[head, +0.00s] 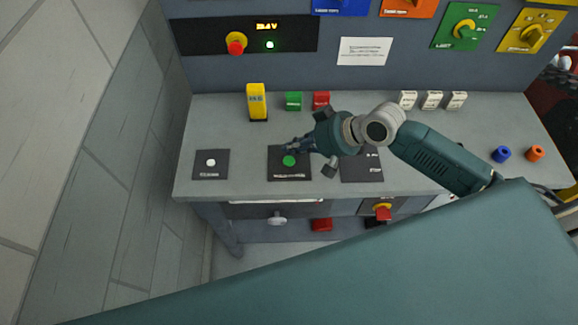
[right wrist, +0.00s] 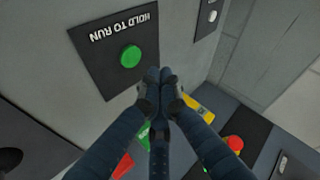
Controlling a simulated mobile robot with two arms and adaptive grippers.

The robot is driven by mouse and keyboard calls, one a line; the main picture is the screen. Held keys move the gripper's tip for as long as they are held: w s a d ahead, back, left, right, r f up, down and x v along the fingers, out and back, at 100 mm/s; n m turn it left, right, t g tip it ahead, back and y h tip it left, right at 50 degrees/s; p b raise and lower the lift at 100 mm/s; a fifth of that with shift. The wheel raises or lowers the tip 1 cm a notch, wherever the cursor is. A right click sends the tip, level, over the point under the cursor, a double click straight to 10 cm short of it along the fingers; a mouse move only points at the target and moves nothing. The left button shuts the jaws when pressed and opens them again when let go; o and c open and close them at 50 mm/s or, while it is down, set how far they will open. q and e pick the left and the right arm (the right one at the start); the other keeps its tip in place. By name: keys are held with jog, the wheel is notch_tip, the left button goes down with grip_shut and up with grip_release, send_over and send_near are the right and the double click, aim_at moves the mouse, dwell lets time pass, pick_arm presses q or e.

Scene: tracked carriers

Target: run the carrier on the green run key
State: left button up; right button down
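The green run key (head: 289,161) is a round green button on a dark plate on the grey desk. In the right wrist view the green key (right wrist: 130,56) sits on a plate lettered HOLD TO RUN. My right gripper (head: 291,147) is over the far side of that plate. In the right wrist view the fingers of my right gripper (right wrist: 161,76) are drawn together with nothing between them. Their tips are beside the key and look apart from it; the height gap is hard to judge. My left gripper is not in view. I cannot make out a carrier.
A plate with a white button (head: 211,162) lies left, and a STOP plate (head: 362,168) right, partly under my right arm. Behind stand a yellow block (head: 257,101), a green block (head: 293,101) and a red block (head: 321,100). A red knob (head: 236,46) is on the back panel.

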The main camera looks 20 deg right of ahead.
aim_at(284, 158)
notch_tip(284, 158, down, 2)
jog(key=shift+f+b, duration=0.2)
jog(key=shift+b, duration=0.15)
dwell(1.2)
jog(key=shift+f, duration=0.45)
jog(key=shift+f, duration=0.55)
dwell(2.6)
jog(key=shift+r, duration=0.15)
dwell(1.2)
jog(key=shift+r+p, duration=0.85)
notch_tip(284, 158, up, 5)
jog(key=p, duration=0.5)
